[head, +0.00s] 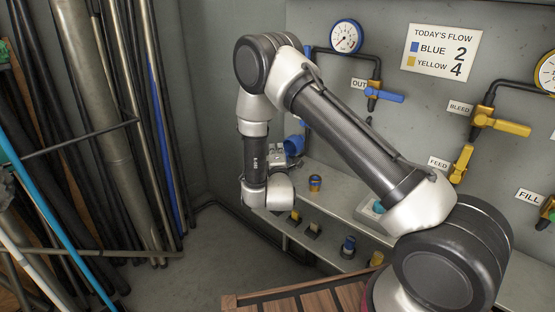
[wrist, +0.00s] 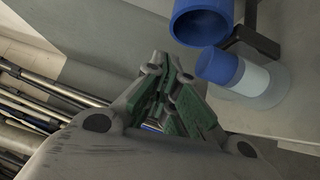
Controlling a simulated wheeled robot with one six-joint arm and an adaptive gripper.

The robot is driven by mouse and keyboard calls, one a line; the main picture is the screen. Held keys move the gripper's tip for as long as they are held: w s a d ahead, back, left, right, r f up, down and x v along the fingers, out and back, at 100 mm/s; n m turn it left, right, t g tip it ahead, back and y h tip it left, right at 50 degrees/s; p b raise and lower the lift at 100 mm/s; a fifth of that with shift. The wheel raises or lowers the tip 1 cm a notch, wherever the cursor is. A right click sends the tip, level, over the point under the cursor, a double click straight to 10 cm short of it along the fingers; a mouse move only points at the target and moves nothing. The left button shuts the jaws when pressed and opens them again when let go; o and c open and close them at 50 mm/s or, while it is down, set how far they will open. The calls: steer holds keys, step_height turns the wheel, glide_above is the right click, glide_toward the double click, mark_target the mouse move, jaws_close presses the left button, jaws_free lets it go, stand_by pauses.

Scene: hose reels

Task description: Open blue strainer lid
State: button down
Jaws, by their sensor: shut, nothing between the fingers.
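A blue hollow round cup, which looks like the strainer lid (wrist: 200,22), shows at the top of the wrist view with its open end facing the camera. Below it is a blue collar (wrist: 218,66) on a pale cylinder with a clear rim, apparently the strainer body. In the head view the blue part (head: 293,145) sits by the wall, just right of my gripper (head: 278,156). My gripper also shows in the wrist view (wrist: 170,85), its green-padded fingers shut and empty, left of and apart from the blue parts. I cannot tell how the cup joins the body.
A blue valve handle (head: 384,95) and yellow handles (head: 502,126) are on the wall. Long pipes (head: 110,130) lean at the left. The floor (head: 205,265) between is clear.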

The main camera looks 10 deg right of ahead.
mark_target(286, 142)
steer(key=shift+w+d+r, duration=0.1)
steer(key=shift+w+d, duration=0.45)
steer(key=shift+d, duration=0.25)
steer(key=shift+w+d+r, duration=0.1)
steer(key=shift+w+d, duration=0.45)
steer(key=shift+d, duration=0.25)
steer(key=shift+w+d+r, duration=0.3)
steer(key=shift+w+d, duration=0.1)
steer(key=shift+d, duration=0.25)
steer(key=shift+a, duration=0.1)
